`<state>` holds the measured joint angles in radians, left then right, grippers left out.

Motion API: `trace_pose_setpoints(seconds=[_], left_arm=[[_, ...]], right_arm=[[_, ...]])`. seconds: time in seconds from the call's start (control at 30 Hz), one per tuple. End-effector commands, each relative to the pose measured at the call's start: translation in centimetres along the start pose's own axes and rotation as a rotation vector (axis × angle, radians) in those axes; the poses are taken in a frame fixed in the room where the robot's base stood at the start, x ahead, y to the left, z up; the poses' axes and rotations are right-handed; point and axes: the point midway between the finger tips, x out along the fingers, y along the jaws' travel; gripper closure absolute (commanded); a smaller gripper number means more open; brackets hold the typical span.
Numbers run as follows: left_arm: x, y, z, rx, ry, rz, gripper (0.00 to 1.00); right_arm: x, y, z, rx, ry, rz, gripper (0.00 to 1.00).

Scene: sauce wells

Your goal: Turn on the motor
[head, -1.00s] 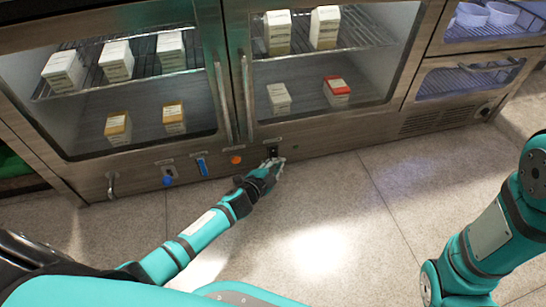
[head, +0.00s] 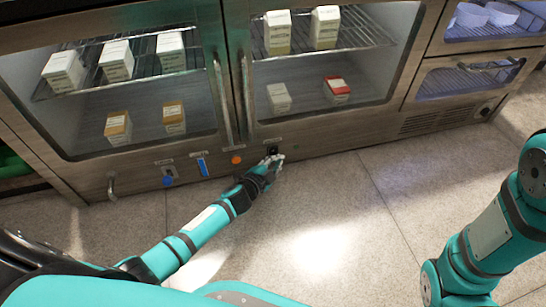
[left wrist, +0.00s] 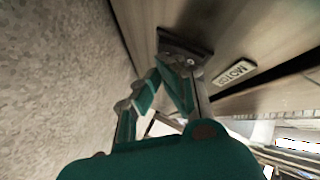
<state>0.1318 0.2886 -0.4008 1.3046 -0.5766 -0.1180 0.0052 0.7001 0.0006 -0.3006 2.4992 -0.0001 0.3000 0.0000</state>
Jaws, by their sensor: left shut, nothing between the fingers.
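The motor switch (head: 272,149) is a small black plate low on the front of the steel cabinet, with a pale label above it. In the left wrist view the label (left wrist: 236,72) reads MOTOR, beside the dark switch plate (left wrist: 190,47). My left gripper (head: 277,159) is shut and empty, its fingertips at the switch. In the left wrist view the gripper (left wrist: 173,66) points at the plate and covers part of it. Whether the fingers touch it, and the switch's position, I cannot tell. My right gripper is out of view.
Left of the switch on the same panel are an orange knob (head: 236,160), a blue gauge strip (head: 202,167), a blue-tipped valve (head: 168,180) and a metal tap (head: 111,187). Glass doors with boxes are above. The tiled floor (head: 330,215) in front is clear.

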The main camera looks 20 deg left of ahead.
Motion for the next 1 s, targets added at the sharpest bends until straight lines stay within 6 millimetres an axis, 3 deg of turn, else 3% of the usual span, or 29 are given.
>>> trace_pose_setpoints(seconds=[1.0], left_arm=[[-0.9, 0.6, -0.6, 0.0, 0.0, 0.0, 1.0]], right_arm=[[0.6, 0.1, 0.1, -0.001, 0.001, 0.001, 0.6]])
